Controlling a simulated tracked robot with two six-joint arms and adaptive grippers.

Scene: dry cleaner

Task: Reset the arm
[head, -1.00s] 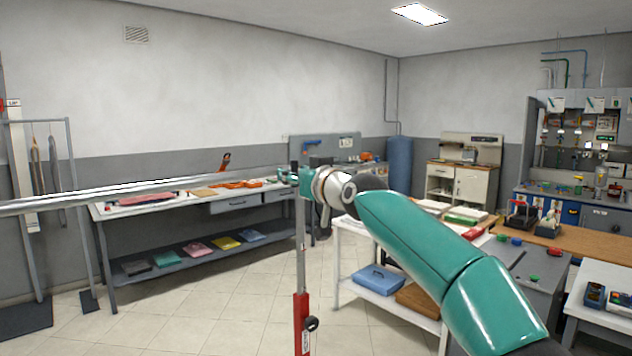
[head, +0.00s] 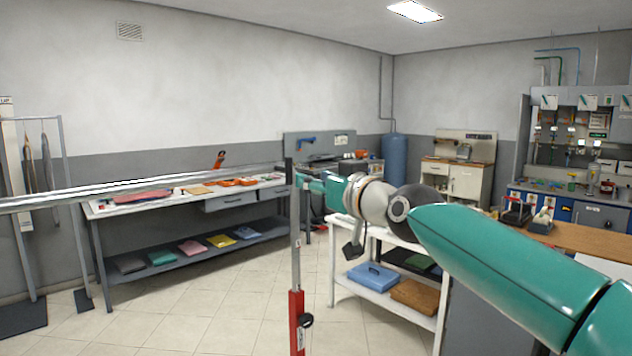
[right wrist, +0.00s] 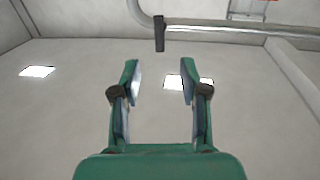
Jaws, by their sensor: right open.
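My right arm is teal and comes in from the lower right in the head view. Its gripper (head: 312,181) points away and to the left, beside the upright metal pole, partly hidden by its own wrist. In the right wrist view the right gripper (right wrist: 159,75) has its two green fingers spread apart with nothing between them. That view faces a pale ceiling with lit panels. My left gripper is in neither view.
A metal rail (head: 150,187) crosses the left at gripper height and meets a pole with a red lower part (head: 297,322). A white shelf table (head: 337,262) stands just beyond the wrist. A long workbench (head: 150,208) lines the wall. Tiled floor between is clear.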

